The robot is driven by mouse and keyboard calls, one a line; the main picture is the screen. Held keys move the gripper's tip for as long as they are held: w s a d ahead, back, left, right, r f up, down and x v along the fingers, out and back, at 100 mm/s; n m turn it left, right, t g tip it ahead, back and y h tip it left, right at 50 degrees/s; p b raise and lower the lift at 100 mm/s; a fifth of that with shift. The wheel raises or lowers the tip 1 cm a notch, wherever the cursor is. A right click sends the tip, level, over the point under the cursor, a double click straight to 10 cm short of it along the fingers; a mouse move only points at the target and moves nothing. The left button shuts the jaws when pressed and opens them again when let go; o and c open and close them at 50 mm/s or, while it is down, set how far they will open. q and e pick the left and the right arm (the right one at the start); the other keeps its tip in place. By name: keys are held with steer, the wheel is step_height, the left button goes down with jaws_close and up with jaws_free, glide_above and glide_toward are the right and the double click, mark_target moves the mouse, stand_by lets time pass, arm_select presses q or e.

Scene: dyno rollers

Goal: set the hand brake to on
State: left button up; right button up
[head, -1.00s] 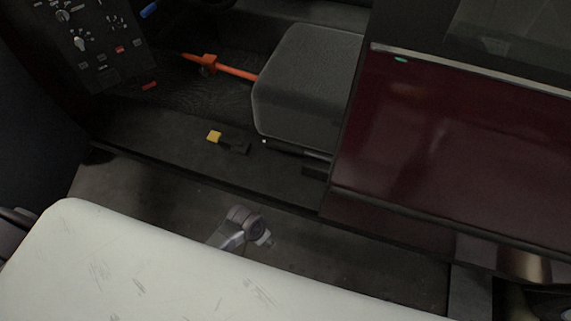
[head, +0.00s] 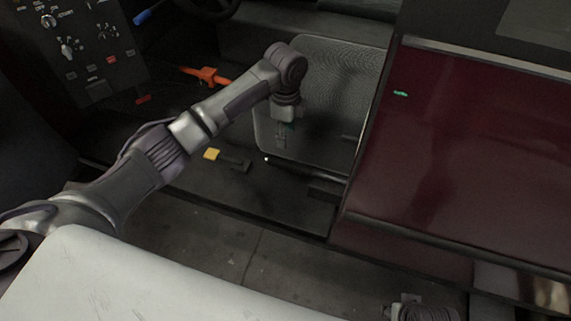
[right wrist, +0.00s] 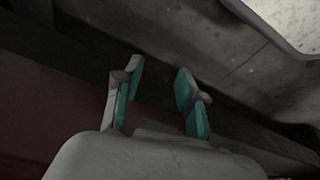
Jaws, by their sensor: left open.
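An orange lever (head: 207,76) lies low on the cab floor in the head view, left of the seat; part of it is hidden behind my left arm. I cannot tell for sure that it is the hand brake. A small black piece with a yellow end (head: 211,154) sits on the floor nearer to me. My left gripper (head: 282,140) is open and points down in front of the dark seat, right of the orange lever and apart from it. My right gripper (right wrist: 160,75) is open and empty in the right wrist view.
A dark seat (head: 325,95) stands behind my left gripper. A maroon body panel (head: 460,160) closes off the right side. A control panel (head: 85,45) with knobs is at upper left. A raised sill edge crosses in front of the cab floor.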

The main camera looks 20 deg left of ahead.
mark_target(285, 162)
arm_select(q)
step_height(285, 162, down, 8)
steer(key=shift+a+f+b, duration=0.1)
steer(key=shift+f+b, duration=0.15)
steer(key=shift+b, duration=1)
step_height(285, 162, down, 4)
steer(key=shift+r+b, duration=0.1)
steer(key=shift+b, duration=0.45)
steer(key=shift+f, duration=0.6)
arm_select(e)
steer(key=v, duration=0.7)
steer(key=shift+r+t, duration=0.3)
steer(key=shift+r, duration=0.05)
steer(key=shift+w+d, duration=0.1)
steer(key=shift+d, duration=0.05)
arm_select(q)
jaws_close()
steer(key=shift+r, duration=0.1)
